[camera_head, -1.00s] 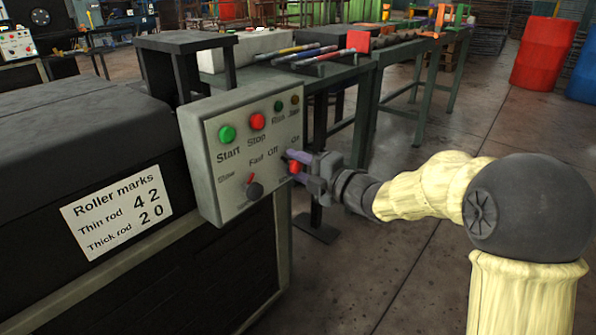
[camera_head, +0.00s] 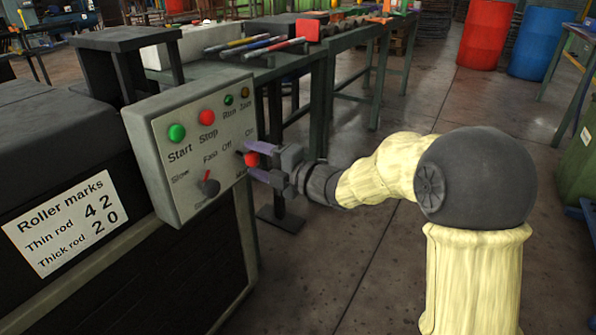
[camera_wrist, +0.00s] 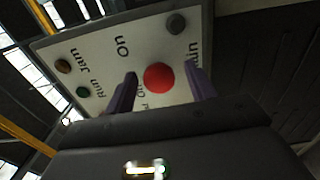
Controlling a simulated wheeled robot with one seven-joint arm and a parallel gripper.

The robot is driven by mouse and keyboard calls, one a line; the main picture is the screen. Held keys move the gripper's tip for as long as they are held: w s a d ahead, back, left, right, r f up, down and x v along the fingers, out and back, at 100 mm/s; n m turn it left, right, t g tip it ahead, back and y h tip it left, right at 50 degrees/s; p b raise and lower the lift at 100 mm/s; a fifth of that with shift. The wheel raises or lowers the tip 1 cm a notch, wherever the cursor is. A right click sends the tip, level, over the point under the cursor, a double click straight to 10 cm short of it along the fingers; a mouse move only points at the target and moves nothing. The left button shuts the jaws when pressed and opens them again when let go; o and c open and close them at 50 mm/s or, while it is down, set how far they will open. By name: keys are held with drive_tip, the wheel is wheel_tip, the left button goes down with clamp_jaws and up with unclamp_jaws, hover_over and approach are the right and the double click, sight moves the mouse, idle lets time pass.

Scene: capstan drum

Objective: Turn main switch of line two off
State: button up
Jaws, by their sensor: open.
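The grey control panel (camera_head: 170,150) carries a red main switch (camera_head: 251,159) at its lower right, among the labels On, Off and a partly covered "Main". My gripper (camera_head: 257,161) is open at the panel's right side, with one purple finger above the red switch and one below it. In the wrist view the red switch (camera_wrist: 158,77) shows as a round red face between my two fingers (camera_wrist: 161,86), with small gaps on both sides. Which label the switch points to cannot be told.
The panel also has a green Start button (camera_head: 177,133), a red Stop button (camera_head: 207,117), small Run and Jam lamps, and a Slow/Fast knob (camera_head: 209,186) close left of my gripper. A table with coloured rods (camera_head: 262,48) stands behind.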

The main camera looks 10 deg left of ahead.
drive_tip(key=p+v, duration=0.4)
drive_tip(key=v, duration=1.2)
drive_tip(key=shift+p, duration=0.35)
drive_tip(key=shift+d, duration=0.1)
